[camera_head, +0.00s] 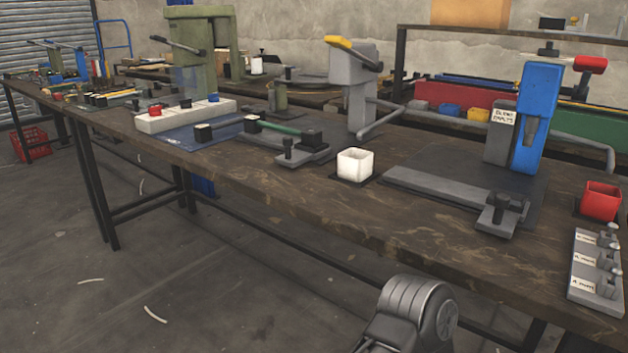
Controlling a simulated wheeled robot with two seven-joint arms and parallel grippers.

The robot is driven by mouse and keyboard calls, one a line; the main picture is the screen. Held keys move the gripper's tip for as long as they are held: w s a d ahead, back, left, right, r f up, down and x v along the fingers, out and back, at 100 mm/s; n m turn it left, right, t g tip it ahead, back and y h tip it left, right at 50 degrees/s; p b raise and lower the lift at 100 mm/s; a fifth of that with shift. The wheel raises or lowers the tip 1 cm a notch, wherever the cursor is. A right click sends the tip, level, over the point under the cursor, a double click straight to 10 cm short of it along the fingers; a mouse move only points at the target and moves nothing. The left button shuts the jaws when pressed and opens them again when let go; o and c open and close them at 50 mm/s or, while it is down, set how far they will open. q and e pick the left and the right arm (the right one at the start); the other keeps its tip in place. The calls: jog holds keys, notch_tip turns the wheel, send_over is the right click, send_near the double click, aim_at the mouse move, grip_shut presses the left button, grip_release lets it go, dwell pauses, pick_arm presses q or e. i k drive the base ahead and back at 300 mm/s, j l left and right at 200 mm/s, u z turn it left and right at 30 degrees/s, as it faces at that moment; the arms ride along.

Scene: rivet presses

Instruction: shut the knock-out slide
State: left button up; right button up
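Several rivet presses stand on the long dark bench, and I cannot tell which part is the knock-out slide. The blue press (537,118) on the right has a red-tipped lever and a flat grey slide-like bar (430,186). A grey block with a dark knob (502,207) sits at that bar's right end, by the front edge. The grey press (351,85) has a yellow-tipped lever; a low grey piece with a dark knob (291,151) lies in front of it. A green press (204,50) stands farther left. Neither gripper shows; a grey rounded part of mine is at the bottom.
A red cup (600,201) and a rack of small knobbed pieces (596,272) are at the right. A white block with coloured knobs (186,115) lies left. The floor (200,270) in front is mostly clear.

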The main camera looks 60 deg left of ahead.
aim_at(296, 155)
jog(key=k, duration=0.65)
jog(key=u, duration=2.15)
jog(key=k+l, duration=0.1)
jog(key=l, duration=0.2)
jog(key=k+l, duration=0.1)
jog(key=l, duration=0.2)
jog(key=k+l, duration=0.1)
jog(key=l, duration=0.15)
jog(key=i, duration=0.5)
